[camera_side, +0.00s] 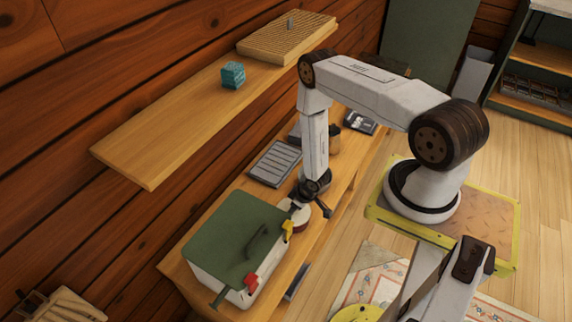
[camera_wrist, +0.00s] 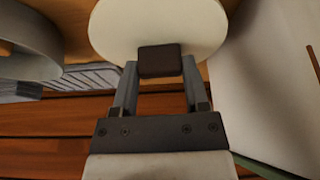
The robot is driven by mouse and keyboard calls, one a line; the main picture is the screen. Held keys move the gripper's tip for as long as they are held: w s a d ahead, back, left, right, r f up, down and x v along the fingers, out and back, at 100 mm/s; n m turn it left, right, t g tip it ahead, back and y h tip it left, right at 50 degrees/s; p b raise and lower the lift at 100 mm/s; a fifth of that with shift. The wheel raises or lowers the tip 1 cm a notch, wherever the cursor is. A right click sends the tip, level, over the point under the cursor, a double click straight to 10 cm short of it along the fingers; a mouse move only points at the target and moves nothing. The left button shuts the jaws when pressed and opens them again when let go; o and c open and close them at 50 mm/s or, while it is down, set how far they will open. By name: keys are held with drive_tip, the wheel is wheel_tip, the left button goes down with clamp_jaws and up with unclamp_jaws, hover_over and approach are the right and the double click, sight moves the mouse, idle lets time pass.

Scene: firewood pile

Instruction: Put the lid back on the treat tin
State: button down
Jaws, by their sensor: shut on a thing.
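In the wrist view my gripper (camera_wrist: 160,68) is shut on the dark square knob of a round cream lid (camera_wrist: 158,22). The lid's outer edge runs off the top of the picture. In the side view my gripper (camera_side: 303,202) points down over the wooden bench, just right of the green-topped box. A small round pale thing with a reddish-brown side (camera_side: 300,218) shows at the gripper. I cannot tell there whether it is the lid alone or the lid with the treat tin under it. The tin is not clearly visible in either view.
A white box with a green top (camera_side: 235,235), a red latch and a yellow latch stands close left of my gripper. A grey ribbed tray (camera_side: 275,163) and a brown jar (camera_side: 334,138) lie behind. A wall shelf (camera_side: 170,135) holds a teal cube (camera_side: 233,75).

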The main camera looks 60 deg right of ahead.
unclamp_jaws()
drive_tip(key=shift+r, duration=0.2)
idle(0.5)
drive_tip(key=shift+r, duration=3.3)
clamp_jaws()
